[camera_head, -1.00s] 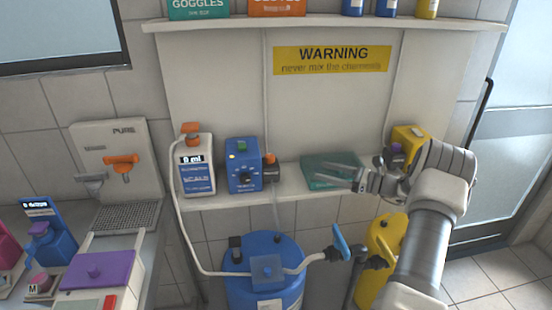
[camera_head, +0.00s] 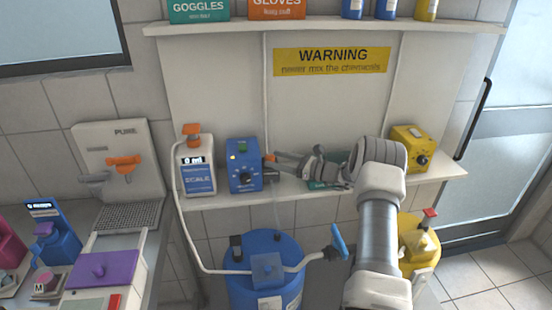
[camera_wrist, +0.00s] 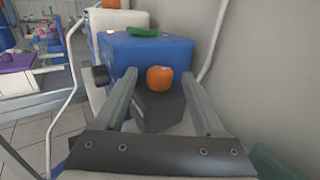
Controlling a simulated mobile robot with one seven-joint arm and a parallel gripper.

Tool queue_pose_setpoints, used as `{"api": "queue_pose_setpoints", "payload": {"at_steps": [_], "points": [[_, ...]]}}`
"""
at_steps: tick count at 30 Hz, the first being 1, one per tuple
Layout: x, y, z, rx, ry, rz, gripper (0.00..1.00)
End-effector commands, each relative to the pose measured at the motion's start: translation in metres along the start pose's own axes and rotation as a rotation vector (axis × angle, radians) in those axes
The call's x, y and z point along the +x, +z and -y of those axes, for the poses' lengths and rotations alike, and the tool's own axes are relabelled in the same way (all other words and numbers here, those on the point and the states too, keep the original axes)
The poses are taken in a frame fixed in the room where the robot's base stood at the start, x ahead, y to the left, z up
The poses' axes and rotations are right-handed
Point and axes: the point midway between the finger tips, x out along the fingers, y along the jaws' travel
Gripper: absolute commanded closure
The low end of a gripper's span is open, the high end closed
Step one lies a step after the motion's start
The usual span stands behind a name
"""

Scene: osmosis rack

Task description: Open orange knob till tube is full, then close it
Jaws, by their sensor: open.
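In the wrist view, a round orange knob (camera_wrist: 160,78) sits on a dark grey spout (camera_wrist: 165,112) at the side of a blue box (camera_wrist: 145,52). In the head view, the orange knob (camera_head: 269,158) is on the right side of the blue box (camera_head: 244,166), on the shelf. My gripper (camera_head: 283,165) is open, with its fingers pointing left at the knob. In the wrist view the knob lies between the two fingertips; I cannot tell whether they touch it.
A yellow box (camera_head: 411,147) stands at the shelf's right end. A blue barrel (camera_head: 256,288) and a yellow container (camera_head: 419,238) are below. Another orange tap (camera_head: 123,163) is on the left wall unit.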

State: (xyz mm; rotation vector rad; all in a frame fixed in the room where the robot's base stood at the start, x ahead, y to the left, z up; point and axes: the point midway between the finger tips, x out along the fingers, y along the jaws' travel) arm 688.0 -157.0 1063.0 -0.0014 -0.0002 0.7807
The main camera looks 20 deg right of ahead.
Motion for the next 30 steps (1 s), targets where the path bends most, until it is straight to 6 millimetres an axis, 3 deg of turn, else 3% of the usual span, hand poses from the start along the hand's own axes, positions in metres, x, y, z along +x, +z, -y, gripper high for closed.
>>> {"api": "queue_pose_setpoints", "payload": {"at_steps": [11,23,30], "points": [[0.0068,-0.0004,-0.0002,0.001,0.000,0.000,0.28],[0.0066,-0.0001,-0.0003,0.001,0.000,0.000,0.98],[0.0066,0.0002,-0.0005,0.001,-0.004,0.001,1.00]]}}
